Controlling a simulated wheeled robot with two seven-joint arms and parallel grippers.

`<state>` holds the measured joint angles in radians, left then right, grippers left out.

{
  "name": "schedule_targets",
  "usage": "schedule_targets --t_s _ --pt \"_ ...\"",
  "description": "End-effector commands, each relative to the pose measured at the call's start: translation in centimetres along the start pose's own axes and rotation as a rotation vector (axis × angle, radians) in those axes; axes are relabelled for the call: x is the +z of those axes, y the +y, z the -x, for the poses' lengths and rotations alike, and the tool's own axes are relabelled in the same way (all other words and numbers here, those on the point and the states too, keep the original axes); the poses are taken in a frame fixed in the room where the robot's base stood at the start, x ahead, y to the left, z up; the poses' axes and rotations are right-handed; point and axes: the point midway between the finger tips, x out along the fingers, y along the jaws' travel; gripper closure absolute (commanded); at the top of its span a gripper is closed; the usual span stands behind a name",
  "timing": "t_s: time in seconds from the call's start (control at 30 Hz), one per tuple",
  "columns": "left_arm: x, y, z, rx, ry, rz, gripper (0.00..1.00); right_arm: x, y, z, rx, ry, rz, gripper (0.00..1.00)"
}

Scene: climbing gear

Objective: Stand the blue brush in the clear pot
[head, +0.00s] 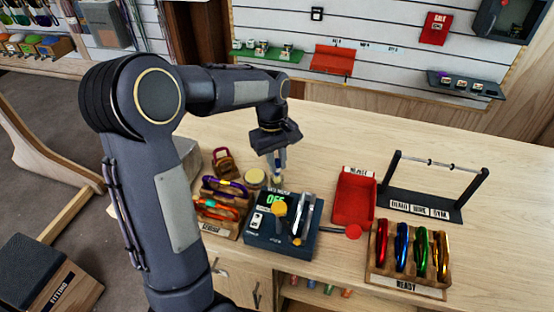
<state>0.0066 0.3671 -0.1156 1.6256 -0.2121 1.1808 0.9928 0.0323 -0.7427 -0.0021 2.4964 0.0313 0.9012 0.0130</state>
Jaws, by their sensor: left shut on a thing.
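My left gripper (275,147) reaches in over the counter from the left and points down, behind the dark blue test device. It is shut on the blue brush (283,158), a thin upright shape just below the fingers. The brush's lower end is near a small pale, clear-looking pot (277,179) behind the device. The pot is small and partly hidden, so I cannot tell whether the brush tip is inside it or above it. My right gripper is not in view.
The test device (262,243) holds a silver carabiner. Left are a round tin (255,178) and a wooden carabiner rack (222,222). Right are a red tray (353,212), a black stand (420,205) and the ready rack (405,278). The counter's back right is clear.

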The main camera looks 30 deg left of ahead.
Motion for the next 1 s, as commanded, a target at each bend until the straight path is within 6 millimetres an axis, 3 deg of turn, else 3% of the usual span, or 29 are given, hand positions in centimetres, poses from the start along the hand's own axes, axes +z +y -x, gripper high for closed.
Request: schedule_targets --t_s 0.43,0.47,0.63,1.0 --pt "-0.07 0.00 -0.60 0.000 0.000 0.000 1.00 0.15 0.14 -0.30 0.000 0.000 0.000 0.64" --pt "-0.08 0.00 -0.59 0.000 0.000 0.000 0.79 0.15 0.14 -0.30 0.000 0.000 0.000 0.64" --pt "-0.08 0.00 -0.59 0.000 0.000 0.000 0.58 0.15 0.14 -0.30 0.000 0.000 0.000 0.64" --pt "-0.14 0.08 0.26 0.004 0.003 0.000 0.58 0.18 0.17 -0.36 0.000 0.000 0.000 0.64"
